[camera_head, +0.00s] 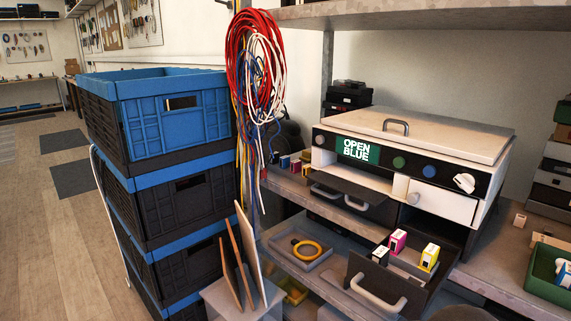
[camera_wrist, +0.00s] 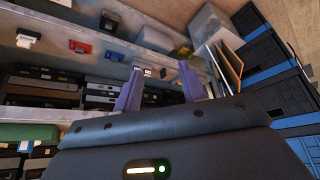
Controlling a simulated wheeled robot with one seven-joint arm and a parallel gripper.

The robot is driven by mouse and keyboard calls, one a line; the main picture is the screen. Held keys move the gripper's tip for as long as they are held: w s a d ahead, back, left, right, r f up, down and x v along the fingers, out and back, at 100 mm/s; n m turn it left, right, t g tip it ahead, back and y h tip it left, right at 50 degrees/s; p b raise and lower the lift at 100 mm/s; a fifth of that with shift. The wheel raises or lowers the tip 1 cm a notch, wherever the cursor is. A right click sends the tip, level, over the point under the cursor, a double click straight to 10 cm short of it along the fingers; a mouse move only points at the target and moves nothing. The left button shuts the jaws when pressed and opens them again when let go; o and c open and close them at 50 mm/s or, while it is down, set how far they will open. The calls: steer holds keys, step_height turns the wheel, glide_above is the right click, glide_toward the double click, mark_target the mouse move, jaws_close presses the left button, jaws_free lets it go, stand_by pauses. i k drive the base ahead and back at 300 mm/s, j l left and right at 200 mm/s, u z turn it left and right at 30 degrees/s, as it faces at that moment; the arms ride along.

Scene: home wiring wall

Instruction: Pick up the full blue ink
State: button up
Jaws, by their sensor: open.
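A small blue box (camera_head: 284,161) that may be an ink stands beside red and yellow ones on the shelf left of the printer (camera_head: 440,150). A white cartridge with a blue label (camera_head: 565,275) lies in the green bin (camera_head: 540,277) at the right edge. I cannot tell which blue ink is full. The printer's display (camera_head: 357,150) reads "OPEN BLUE". Its pulled-out lower drawer (camera_head: 375,284) holds magenta (camera_head: 397,240), yellow (camera_head: 430,256) and black (camera_head: 380,254) cartridges. My gripper (camera_wrist: 158,85) is open and empty, fingers apart, facing shelves; it is not identifiable in the head view.
Stacked blue and black crates (camera_head: 165,120) stand left, with upright boards (camera_head: 245,262) before them. Coiled cables (camera_head: 255,65) hang beside the shelf post. A tray with a yellow ring (camera_head: 305,250) sits below. Dark boxes (camera_head: 555,175) are stacked right of the printer.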

mark_target(284, 162)
steer(key=i+j, duration=0.1)
steer(key=j, duration=0.25)
steer(key=i+j, duration=0.15)
steer(key=j, duration=0.2)
steer(key=i+j+u, duration=0.1)
steer(key=j, duration=0.25)
steer(key=i+j, duration=0.15)
steer(key=j, duration=0.2)
